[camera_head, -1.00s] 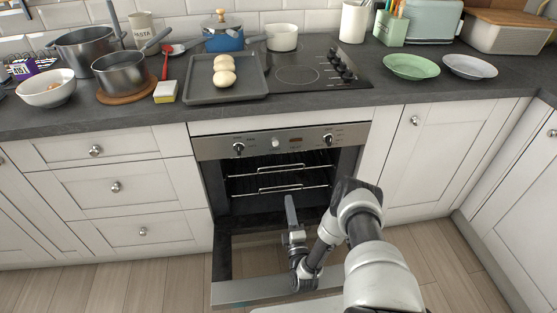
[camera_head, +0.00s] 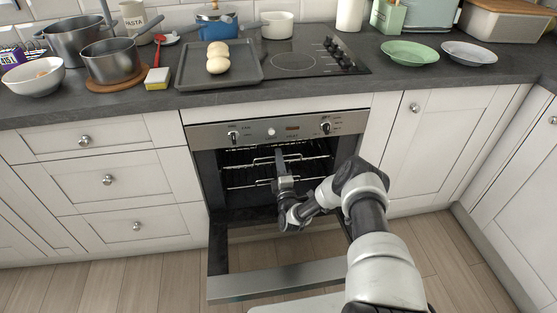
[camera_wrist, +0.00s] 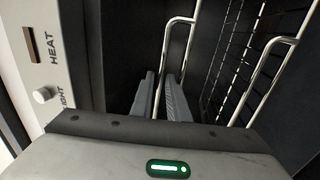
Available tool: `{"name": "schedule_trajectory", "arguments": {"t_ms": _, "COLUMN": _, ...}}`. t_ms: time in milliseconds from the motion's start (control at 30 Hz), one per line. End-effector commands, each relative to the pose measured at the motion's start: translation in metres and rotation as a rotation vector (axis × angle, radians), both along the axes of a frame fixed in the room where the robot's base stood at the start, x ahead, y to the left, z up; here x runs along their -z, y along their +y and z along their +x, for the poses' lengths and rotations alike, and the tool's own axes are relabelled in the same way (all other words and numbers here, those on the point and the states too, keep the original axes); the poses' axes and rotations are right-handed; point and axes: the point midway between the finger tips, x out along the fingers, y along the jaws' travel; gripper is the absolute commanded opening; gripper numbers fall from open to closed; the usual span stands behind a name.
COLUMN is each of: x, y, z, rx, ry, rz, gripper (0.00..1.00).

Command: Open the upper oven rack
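The oven (camera_head: 270,133) is open, its door (camera_head: 275,281) folded down. The upper rack (camera_head: 262,160), with a raised wire front bar, sits inside above the lower rack (camera_head: 250,182). My gripper (camera_head: 279,150) reaches into the opening at the upper rack's front bar. In the wrist view, turned on its side, the upper rack's bar (camera_wrist: 171,40) runs between the two fingers of my gripper (camera_wrist: 160,75), with a narrow gap visible around it. The lower rack's bar (camera_wrist: 262,75) lies to the right, clear of the fingers.
The oven's control panel (camera_head: 290,130) with knobs lies just above the opening, close to the fingers in the wrist view. Drawers and cabinets flank the oven. Pots, a tray (camera_head: 190,84) with buns and plates stand on the worktop (camera_head: 130,106), above my arm.

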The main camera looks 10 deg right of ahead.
Motion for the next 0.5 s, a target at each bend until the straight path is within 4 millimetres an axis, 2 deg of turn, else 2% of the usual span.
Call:
{"name": "schedule_trajectory", "arguments": {"t_ms": 133, "x": -0.0015, "y": -0.0002, "z": 0.0076, "rx": 0.000, "ry": 0.000, "rz": 0.000, "gripper": 0.15}}
{"name": "schedule_trajectory", "arguments": {"t_ms": 367, "x": -0.0021, "y": -0.0001, "z": 0.0085, "rx": 0.000, "ry": 0.000, "rz": 0.000, "gripper": 0.15}}
{"name": "schedule_trajectory", "arguments": {"t_ms": 500, "x": -0.0021, "y": 0.0000, "z": 0.0083, "rx": 0.000, "ry": 0.000, "rz": 0.000, "gripper": 0.00}}
